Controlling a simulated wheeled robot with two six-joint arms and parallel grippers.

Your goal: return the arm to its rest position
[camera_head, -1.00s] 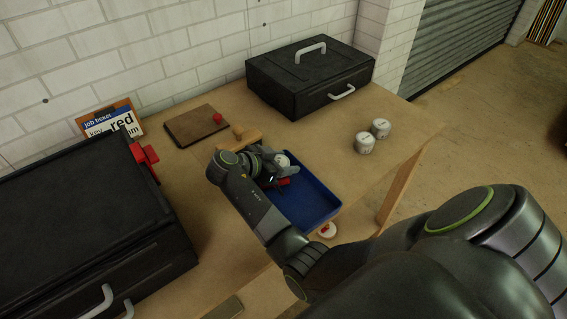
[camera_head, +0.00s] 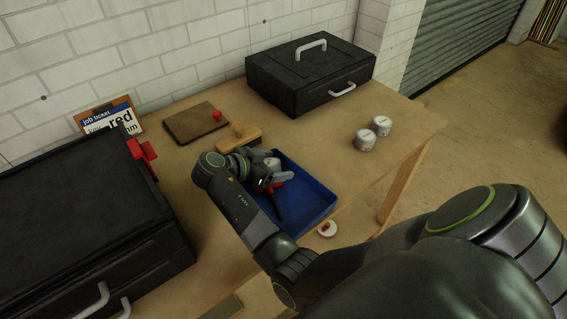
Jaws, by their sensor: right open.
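My right arm reaches in from the lower right over the wooden workbench (camera_head: 300,119). Its gripper (camera_head: 270,172) is open above the left part of the blue tray (camera_head: 308,203). A red and dark tool (camera_head: 279,204) and a pale rounded object (camera_head: 272,163) show in the tray, close to the fingers. The gripper partly hides both, and I cannot tell whether it touches them. My left gripper is not in view.
A black case (camera_head: 311,73) stands at the back, with two white canisters (camera_head: 366,140) to its front right. Another black case (camera_head: 75,225) fills the left. A white disc (camera_head: 327,229) sits in front.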

